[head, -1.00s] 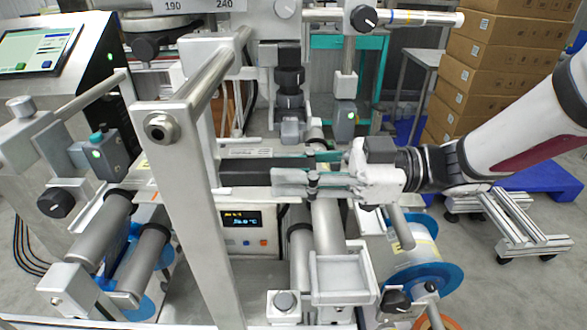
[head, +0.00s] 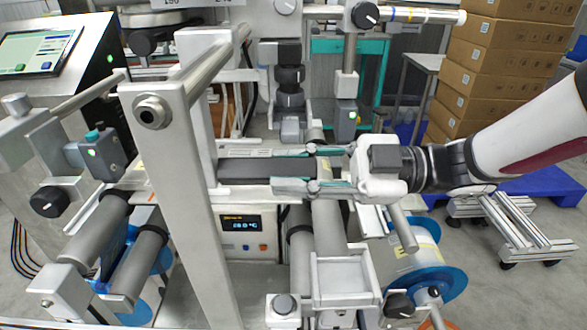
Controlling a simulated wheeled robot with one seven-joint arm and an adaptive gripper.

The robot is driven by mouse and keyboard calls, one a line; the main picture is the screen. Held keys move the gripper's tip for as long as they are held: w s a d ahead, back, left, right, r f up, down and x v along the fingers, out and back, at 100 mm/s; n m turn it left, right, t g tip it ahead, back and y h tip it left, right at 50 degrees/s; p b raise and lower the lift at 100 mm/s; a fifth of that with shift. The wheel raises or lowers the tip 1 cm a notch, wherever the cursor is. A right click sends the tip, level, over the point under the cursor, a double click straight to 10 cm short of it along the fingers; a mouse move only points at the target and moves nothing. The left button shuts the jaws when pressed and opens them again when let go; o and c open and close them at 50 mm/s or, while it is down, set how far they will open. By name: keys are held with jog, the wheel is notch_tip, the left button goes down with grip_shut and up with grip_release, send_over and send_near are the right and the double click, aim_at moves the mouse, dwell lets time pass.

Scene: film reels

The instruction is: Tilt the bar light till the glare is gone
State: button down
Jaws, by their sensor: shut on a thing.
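The bar light (head: 255,171) is a long dark bar lying crosswise in the middle of the machine in the head view, behind the pale upright post. My gripper (head: 312,170) reaches in from the right and is shut on the bar's right part. One finger lies along the far edge and one along the near edge. A broad dark face of the bar shows between the fingers. The bar's left end is partly hidden by the post. I cannot make out any glare on the film from this view.
A pale frame post (head: 185,200) stands close in front. A dark camera barrel (head: 290,85) hangs behind the bar. Grey rollers (head: 135,262) are at the left, a blue-rimmed reel (head: 425,265) at the lower right. A touchscreen (head: 40,50) is at the upper left. Stacked cartons (head: 500,80) stand behind.

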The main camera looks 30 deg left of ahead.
jog(key=c, duration=1.3)
grip_release()
